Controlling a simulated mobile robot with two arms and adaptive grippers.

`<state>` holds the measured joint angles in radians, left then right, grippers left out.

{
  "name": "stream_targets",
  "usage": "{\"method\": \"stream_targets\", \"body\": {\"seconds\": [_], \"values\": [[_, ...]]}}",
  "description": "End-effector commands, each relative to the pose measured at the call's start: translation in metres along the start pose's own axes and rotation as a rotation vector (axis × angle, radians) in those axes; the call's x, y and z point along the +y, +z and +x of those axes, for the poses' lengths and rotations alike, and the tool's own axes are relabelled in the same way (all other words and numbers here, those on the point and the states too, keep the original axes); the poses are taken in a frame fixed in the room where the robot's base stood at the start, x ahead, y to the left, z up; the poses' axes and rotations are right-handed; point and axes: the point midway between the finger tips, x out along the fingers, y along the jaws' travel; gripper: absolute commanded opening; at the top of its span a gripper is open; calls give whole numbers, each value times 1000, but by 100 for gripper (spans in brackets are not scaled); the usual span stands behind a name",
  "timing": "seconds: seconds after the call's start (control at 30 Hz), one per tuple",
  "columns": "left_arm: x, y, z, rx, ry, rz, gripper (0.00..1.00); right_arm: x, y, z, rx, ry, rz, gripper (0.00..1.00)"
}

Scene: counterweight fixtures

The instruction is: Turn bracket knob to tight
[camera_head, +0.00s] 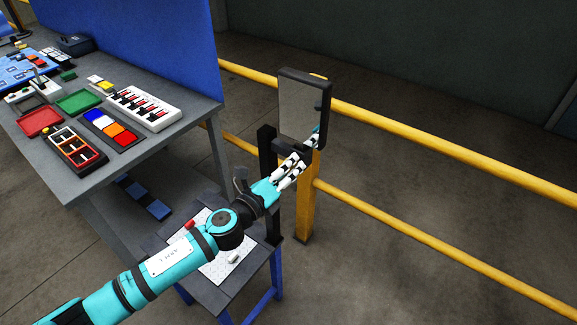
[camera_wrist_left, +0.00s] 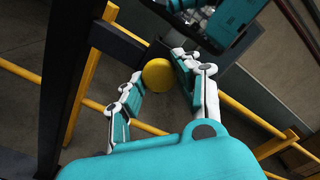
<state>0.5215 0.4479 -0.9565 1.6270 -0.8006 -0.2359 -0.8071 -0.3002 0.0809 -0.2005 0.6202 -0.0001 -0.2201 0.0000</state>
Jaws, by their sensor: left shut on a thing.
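The yellow bracket knob (camera_wrist_left: 158,74) shows in the left wrist view as a round disc between the fingers of my left gripper (camera_wrist_left: 157,82). The gripper is shut on it. In the head view my left gripper (camera_head: 299,163) is at the underside of the framed panel (camera_head: 299,108), and the knob is hidden there. The dark bracket arm (camera_wrist_left: 118,43) runs behind the knob in the wrist view. No mark showing how tight the knob is can be made out. My right gripper is not in view.
A yellow post (camera_head: 305,215) stands below the panel, with yellow rails (camera_head: 430,148) behind. A dark upright (camera_head: 267,148) stands left of the gripper. A grey workbench (camera_head: 185,85) with trays is at the left. A small low table (camera_head: 247,283) lies below my arm.

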Motion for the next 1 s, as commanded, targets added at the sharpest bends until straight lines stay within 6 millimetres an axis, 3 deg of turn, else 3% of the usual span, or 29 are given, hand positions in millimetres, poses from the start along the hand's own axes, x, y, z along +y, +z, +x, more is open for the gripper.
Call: {"method": "stream_targets", "body": {"seconds": [0.5, 1.0], "values": [[2, -1, 0, 3, 1, 424, 0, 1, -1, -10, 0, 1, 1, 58], [3, -2, 0, 4, 2, 568, 0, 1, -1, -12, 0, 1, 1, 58]]}}
